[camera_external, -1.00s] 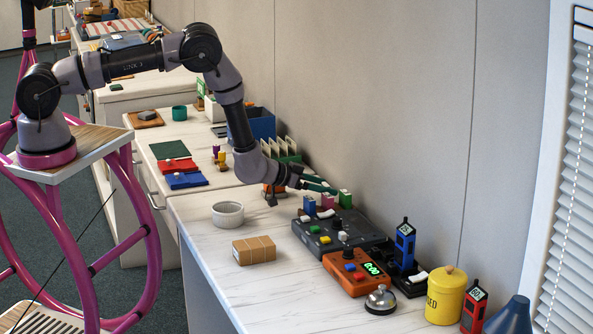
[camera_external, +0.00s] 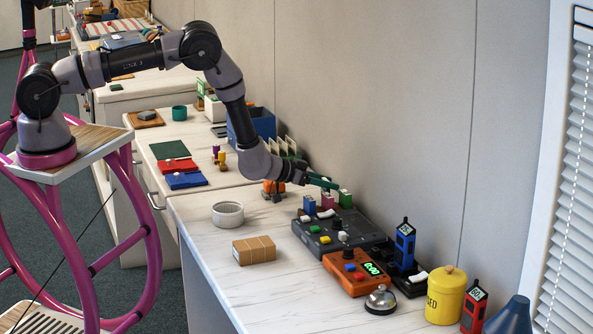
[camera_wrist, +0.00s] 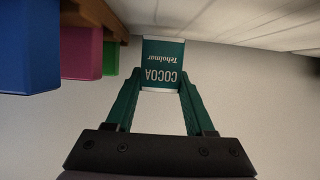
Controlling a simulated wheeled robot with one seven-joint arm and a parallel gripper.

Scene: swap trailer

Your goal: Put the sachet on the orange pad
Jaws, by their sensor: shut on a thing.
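The sachet (camera_wrist: 163,65) is a small green and white packet marked COCOA, seen in the wrist view. My gripper (camera_wrist: 158,92) is shut on its near edge with two green fingers. In the outside view my gripper (camera_external: 326,184) is above the back of the near counter, by the wall, and the sachet cannot be made out there. I cannot pick out an orange pad for certain. A small orange thing (camera_external: 268,188) shows partly behind my wrist.
Blue (camera_external: 309,204), magenta (camera_external: 327,201) and green (camera_external: 345,199) blocks stand just below my gripper. A dark grey console (camera_external: 338,238) and an orange timer box (camera_external: 352,279) are in front.

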